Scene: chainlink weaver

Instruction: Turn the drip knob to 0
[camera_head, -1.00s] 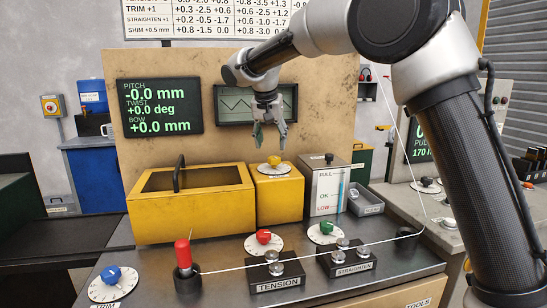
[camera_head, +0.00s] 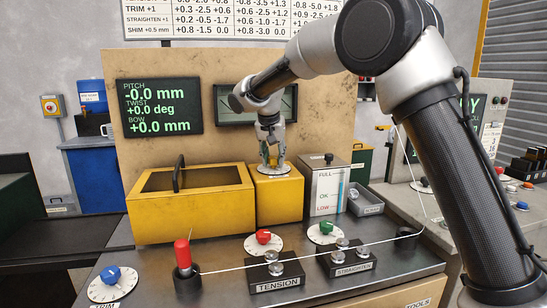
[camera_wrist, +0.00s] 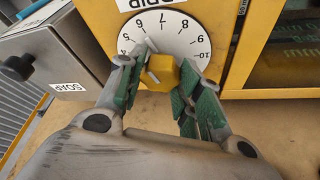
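The drip knob is a yellow knob (camera_wrist: 163,72) on a white numbered dial (camera_wrist: 178,32), on top of a yellow box (camera_head: 279,198). In the wrist view the dial's numbers from 4 to 10 show upside down; the lower part is hidden. A pale pointer mark beside the knob seems to lie near 5 or 6. My gripper (camera_wrist: 165,64) points down at the knob, one green-padded finger on each side. The fingers are apart with narrow gaps to the knob; firm contact is not visible. In the head view my gripper (camera_head: 271,165) largely covers the knob.
A yellow bin with a black handle (camera_head: 190,212) stands left of the box. A grey soap container (camera_head: 326,190) stands close on its right. A panel with a display (camera_head: 160,107) rises behind. Red (camera_head: 263,237), green (camera_head: 326,227) and blue (camera_head: 111,275) knobs sit in front.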

